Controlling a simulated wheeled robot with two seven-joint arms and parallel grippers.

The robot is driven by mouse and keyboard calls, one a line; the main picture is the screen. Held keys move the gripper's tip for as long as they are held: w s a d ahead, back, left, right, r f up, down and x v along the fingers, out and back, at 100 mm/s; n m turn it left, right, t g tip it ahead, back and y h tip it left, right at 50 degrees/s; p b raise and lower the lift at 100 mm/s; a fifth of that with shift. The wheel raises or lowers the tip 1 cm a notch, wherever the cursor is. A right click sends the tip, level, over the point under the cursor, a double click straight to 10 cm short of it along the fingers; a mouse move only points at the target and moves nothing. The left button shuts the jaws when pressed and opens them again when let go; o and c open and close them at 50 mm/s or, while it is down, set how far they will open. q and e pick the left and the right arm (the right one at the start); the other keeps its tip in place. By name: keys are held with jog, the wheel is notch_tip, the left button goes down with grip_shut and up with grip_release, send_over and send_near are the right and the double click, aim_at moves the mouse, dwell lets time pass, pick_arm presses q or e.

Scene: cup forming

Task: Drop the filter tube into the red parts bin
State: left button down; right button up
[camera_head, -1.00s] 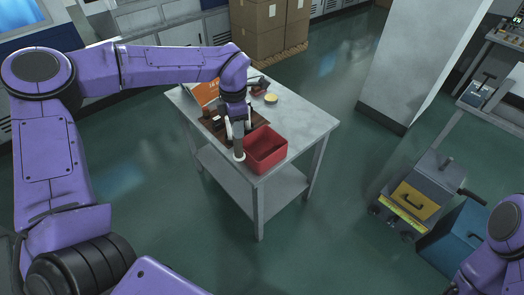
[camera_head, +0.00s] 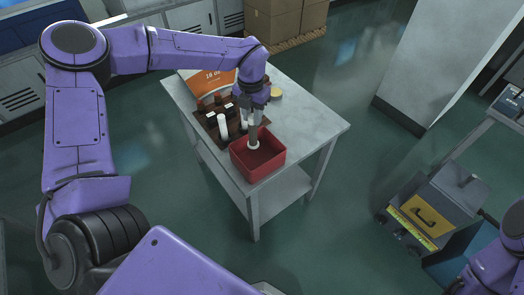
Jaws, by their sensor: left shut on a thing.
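The red parts bin (camera_head: 272,174) stands at the front corner of the small grey table. My left gripper (camera_head: 254,118) points down above the bin. It is shut on the filter tube (camera_head: 253,138), a grey upright tube with a pale lower end. The tube's lower end shows over the bin's opening; whether it is below the rim I cannot tell. At the lower right only a purple part of my right arm shows, and its gripper is out of view.
A brown rack (camera_head: 209,123) with white and dark tubes stands beside the bin on the table (camera_head: 312,125). An orange sign (camera_head: 208,83) and a yellow round thing (camera_head: 276,93) are behind. The table's right side is clear.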

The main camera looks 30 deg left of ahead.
aim_at(252, 128)
pick_arm(q)
jog(key=shift+w+d+f, duration=0.1)
jog(key=shift+w+f, duration=0.1)
jog(key=shift+f, duration=0.1)
jog(key=shift+d+f+b, duration=0.1)
jog(key=shift+f+b, duration=0.2)
jog(key=shift+b, duration=0.15)
jog(key=f+b, duration=0.2)
jog(key=f, duration=0.1)
jog(key=f+b, duration=0.1)
jog(key=b, duration=0.1)
jog(key=shift+s+a+f, duration=0.25)
jog(key=shift+s+a, duration=0.1)
jog(key=shift+a, duration=0.05)
jog(key=shift+f, duration=0.25)
jog(key=shift+w+d+r, duration=0.1)
jog(key=c, duration=0.8)
grip_release()
